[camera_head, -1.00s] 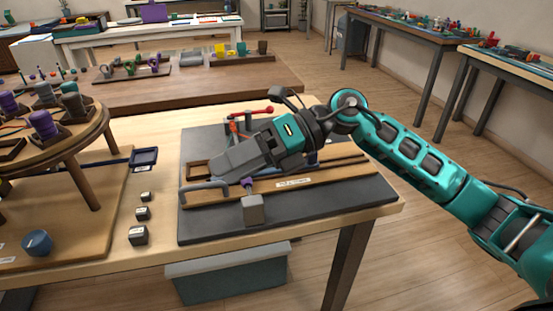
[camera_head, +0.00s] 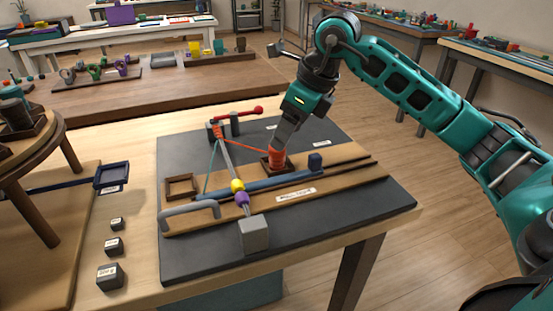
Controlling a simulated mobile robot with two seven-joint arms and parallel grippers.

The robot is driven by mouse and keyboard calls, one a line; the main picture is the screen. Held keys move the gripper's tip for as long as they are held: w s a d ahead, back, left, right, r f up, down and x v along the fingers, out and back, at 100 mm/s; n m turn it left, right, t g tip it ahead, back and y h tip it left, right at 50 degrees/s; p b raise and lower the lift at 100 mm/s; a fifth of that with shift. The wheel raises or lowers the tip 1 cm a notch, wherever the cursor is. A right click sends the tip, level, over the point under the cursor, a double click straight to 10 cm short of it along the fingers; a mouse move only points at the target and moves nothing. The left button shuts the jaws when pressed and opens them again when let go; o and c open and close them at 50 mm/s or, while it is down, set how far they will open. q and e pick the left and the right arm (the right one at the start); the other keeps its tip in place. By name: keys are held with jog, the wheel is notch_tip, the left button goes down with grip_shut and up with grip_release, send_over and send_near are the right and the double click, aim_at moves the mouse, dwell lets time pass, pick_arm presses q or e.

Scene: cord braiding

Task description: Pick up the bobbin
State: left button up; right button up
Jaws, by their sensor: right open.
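An orange bobbin (camera_head: 277,160) stands in a small dark square holder (camera_head: 288,169) on the wooden board of the dark mat. A thin orange cord runs from it to the orange clamp area (camera_head: 216,131) at the upper left. My right gripper (camera_head: 277,148) comes down from above, with its open fingers at the top of the bobbin. The fingers hide part of the bobbin's top, and I cannot tell whether they touch it. My left gripper is not in view.
An empty brown square holder (camera_head: 181,187), a blue bar (camera_head: 262,187), a grey handle (camera_head: 190,215) and a grey block (camera_head: 254,234) with yellow and purple beads share the dark mat (camera_head: 320,240). Dark weights (camera_head: 110,276) and a round wooden stand (camera_head: 48,150) are at the left.

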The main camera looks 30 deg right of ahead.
aim_at(277, 157)
jog(key=b+x, duration=0.1)
jog(key=x, duration=0.5)
jog(key=shift+a+r, duration=0.1)
jog(key=shift+a, duration=0.1)
jog(key=c, duration=1.1)
jog(key=shift+r, duration=0.1)
jog(key=shift+c, duration=0.2)
